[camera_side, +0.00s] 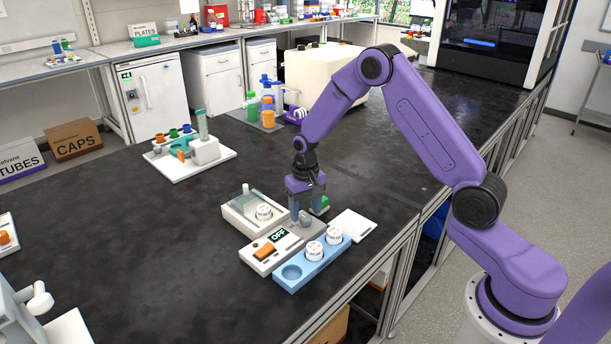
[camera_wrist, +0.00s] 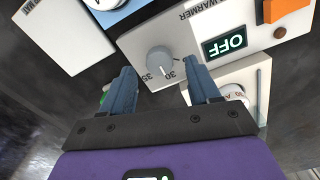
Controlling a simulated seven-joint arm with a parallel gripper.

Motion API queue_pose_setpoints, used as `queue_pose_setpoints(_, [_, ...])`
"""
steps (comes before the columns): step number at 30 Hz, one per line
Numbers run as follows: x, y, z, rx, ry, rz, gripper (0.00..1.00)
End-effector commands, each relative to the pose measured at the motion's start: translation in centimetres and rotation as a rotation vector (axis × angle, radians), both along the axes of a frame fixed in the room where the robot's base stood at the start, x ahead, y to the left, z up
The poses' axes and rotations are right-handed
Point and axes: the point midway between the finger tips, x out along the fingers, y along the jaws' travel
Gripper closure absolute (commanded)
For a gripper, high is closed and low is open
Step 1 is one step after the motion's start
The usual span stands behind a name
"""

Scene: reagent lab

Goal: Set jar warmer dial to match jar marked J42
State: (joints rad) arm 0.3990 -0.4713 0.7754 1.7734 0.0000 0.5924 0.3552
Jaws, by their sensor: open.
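The jar warmer (camera_side: 262,257) lies on the black bench. Its display (camera_wrist: 225,42) reads OFF in the wrist view. Its round grey dial (camera_wrist: 160,60) has the numbers 30 and 35 beside it. My gripper (camera_wrist: 162,80) is open and empty, pointing down at the warmer with its fingertips near the dial. In the side view my gripper (camera_side: 306,212) partly hides the dial. Two white-lidded jars (camera_side: 315,250) (camera_side: 333,235) sit in the blue rack (camera_side: 292,284). Another jar (camera_side: 264,212) sits in a pale tray (camera_side: 236,212). I cannot read J42 on any jar.
The orange switch (camera_side: 263,250) is on the warmer. A white mat (camera_side: 354,224) lies right of it, and a green item (camera_side: 323,203) is behind my gripper. A white stand with coloured caps (camera_side: 205,150) is farther back. The bench left of the tray is clear.

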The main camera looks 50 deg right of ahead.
Motion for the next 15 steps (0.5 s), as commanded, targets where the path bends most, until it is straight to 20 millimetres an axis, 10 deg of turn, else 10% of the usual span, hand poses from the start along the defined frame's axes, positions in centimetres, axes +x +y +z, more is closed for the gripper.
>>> queue_pose_setpoints(15, [0.1,0.0,10.9,0.001,-0.005,0.001,0.39])
